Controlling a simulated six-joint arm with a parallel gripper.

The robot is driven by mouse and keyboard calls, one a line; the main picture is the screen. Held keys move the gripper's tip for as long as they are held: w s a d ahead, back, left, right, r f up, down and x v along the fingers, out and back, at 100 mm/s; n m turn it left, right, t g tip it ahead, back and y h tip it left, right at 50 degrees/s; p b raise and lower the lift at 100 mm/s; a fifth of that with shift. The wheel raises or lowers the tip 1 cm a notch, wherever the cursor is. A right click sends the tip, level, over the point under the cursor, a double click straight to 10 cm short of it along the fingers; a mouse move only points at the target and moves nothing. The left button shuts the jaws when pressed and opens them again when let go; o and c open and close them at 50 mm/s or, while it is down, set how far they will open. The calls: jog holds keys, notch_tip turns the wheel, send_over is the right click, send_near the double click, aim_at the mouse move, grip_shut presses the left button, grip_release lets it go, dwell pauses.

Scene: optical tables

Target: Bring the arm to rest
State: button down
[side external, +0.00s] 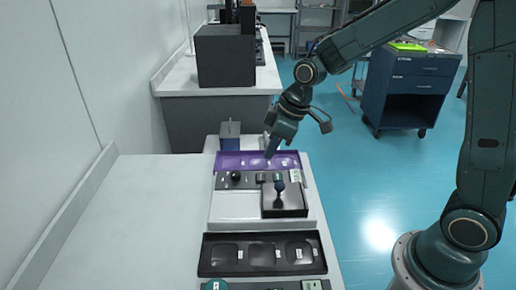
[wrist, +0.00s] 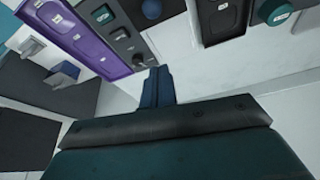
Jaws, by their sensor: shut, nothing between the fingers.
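My arm reaches in from the right in the side external view, with the wrist bent downward. My gripper (side external: 271,152) points down over the purple tray (side external: 229,161) at the back of the bench. It is shut and holds nothing. Whether the fingertips touch the tray or hang above it, I cannot tell. In the wrist view the closed fingers of my gripper (wrist: 159,84) show beside the purple tray (wrist: 85,41), over pale surface.
A grey panel with a black knob (side external: 236,177) and a dark box with a blue-topped post (side external: 280,187) stand in front of the purple tray. A black compartment tray (side external: 263,254) lies nearer. The white bench (side external: 130,215) is clear on the left. A blue drawer cart (side external: 411,88) stands behind.

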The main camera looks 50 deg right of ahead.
jog(key=shift+s+d+r, duration=0.1)
jog(key=shift+s+r, duration=0.1)
jog(key=shift+r, duration=0.45)
jog(key=s+d+r+m+t+h, duration=0.1)
jog(key=s+r, duration=0.4)
jog(key=s, duration=0.6)
jog(key=s+d+r+m+t+h, duration=0.1)
jog(key=s+r+m, duration=0.4)
jog(key=s, duration=0.6)
jog(key=shift+s+d+r+m, duration=0.3)
jog(key=shift+s+d+m, duration=0.1)
jog(key=shift+d, duration=0.45)
jog(key=shift+w, duration=0.2)
